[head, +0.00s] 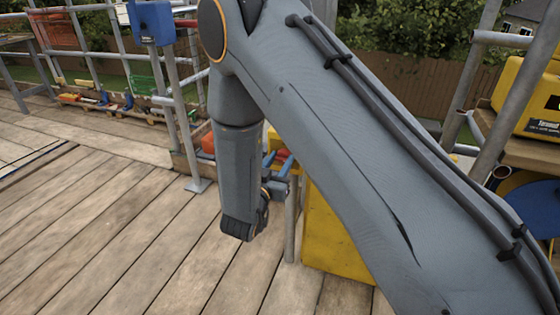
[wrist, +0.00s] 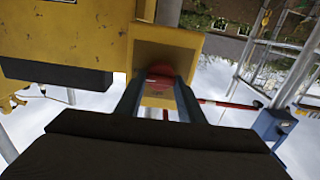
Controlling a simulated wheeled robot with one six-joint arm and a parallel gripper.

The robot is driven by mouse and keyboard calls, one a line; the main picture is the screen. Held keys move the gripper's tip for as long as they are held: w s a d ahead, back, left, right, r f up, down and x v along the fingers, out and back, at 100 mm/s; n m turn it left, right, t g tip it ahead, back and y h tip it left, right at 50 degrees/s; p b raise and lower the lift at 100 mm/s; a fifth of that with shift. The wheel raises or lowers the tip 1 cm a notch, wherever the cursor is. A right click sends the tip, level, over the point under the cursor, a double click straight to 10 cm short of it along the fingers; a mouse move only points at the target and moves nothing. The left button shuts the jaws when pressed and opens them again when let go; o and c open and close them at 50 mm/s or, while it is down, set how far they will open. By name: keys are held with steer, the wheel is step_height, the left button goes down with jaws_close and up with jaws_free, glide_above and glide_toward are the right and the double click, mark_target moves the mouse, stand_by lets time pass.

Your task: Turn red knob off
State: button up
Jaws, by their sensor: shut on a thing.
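The red knob (wrist: 160,71) sits in a yellow recessed housing (wrist: 190,40) at the centre of the wrist view. My gripper (wrist: 160,82) has one finger on each side of the knob and is shut on it. The fingers hide part of the knob, and its turn position cannot be told. In the head view my gripper (head: 278,168) is partly behind my own wrist, beside a yellow box (head: 335,240). The knob itself is hidden there.
A metal pole (head: 291,220) stands close to my gripper, in front of the yellow box. A blue box (head: 151,22) hangs on the scaffold rails at the back left. A yellow machine (head: 530,95) is at the right. The plank deck (head: 100,230) at left is clear.

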steer(key=shift+r, duration=0.1)
steer(key=n+p, duration=0.3)
steer(key=shift+n, duration=0.4)
steer(key=n+p, duration=0.3)
steer(key=n, duration=0.2)
steer(key=shift+a+n+p, duration=0.15)
steer(key=shift+n+p, duration=0.15)
steer(key=n+p, duration=0.1)
steer(key=n, duration=0.3)
steer(key=shift+p, duration=0.4)
steer(key=shift+f+n+p, duration=0.15)
steer(key=shift+n+p, duration=0.15)
steer(key=shift+n, duration=0.75)
steer(key=shift+f+n+p, duration=0.15)
steer(key=shift+n+p, duration=0.1)
steer(key=shift+n, duration=0.8)
steer(key=o, duration=1)
